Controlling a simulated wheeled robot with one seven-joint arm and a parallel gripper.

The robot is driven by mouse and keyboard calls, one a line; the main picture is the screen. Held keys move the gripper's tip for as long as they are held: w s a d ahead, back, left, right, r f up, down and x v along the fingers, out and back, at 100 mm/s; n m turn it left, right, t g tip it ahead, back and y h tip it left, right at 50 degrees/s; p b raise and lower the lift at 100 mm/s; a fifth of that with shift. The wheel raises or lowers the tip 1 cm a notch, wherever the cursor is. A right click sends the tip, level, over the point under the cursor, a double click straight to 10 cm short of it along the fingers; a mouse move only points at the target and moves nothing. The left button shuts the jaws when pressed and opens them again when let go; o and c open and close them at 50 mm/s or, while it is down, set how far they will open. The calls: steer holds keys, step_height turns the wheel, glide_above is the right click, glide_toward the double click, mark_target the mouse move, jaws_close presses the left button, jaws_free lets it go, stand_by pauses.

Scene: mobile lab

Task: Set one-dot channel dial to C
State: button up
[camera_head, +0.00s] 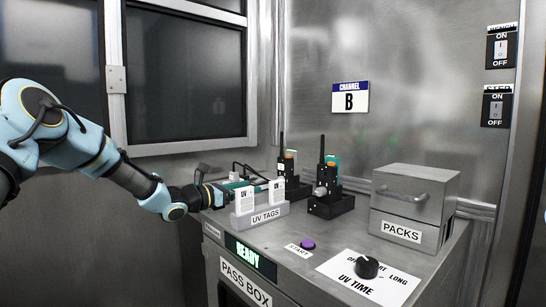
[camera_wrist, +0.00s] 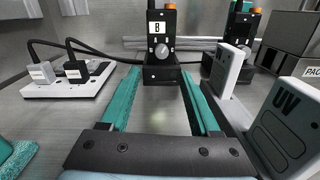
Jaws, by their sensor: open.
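Two black radios with antennas stand in black holders on the counter. The left radio (camera_head: 291,184) is straight ahead in the wrist view (camera_wrist: 152,22), with a small white label that seems to read B and a grey dial (camera_wrist: 162,51) on its front. The right radio (camera_head: 328,180) also shows in the wrist view (camera_wrist: 237,28), with its grey dial partly hidden. Dot marks and dial pointer directions are too small to read. My gripper (camera_wrist: 160,74) is open and empty, its teal fingers spread wide toward the left radio, apart from its dial.
The UV TAGS holder (camera_head: 263,217) with white tags stands close to the right of my gripper. A power strip (camera_wrist: 66,88) with plugs and cables lies to the left. A PACKS box (camera_head: 413,204) stands at right. A wall sign (camera_head: 350,97) reads CHANNEL B.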

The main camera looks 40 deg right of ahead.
steer(key=n+p, duration=0.1)
steer(key=r+n+p, duration=0.1)
steer(key=p, duration=0.1)
steer(key=shift+s+a, duration=0.2)
steer(key=shift+s, duration=0.05)
steer(key=shift+s+a+f+n+t+p, duration=0.1)
steer(key=shift+f+n+t+p, duration=0.2)
steer(key=shift+f+n+p, duration=0.35)
steer(key=d, duration=0.3)
steer(key=d+p, duration=0.1)
steer(key=d, duration=0.6)
steer(key=shift+s+d+r+p, duration=0.1)
steer(key=shift+s+d+p, duration=0.15)
steer(key=shift+d+p, duration=0.1)
jaws_close()
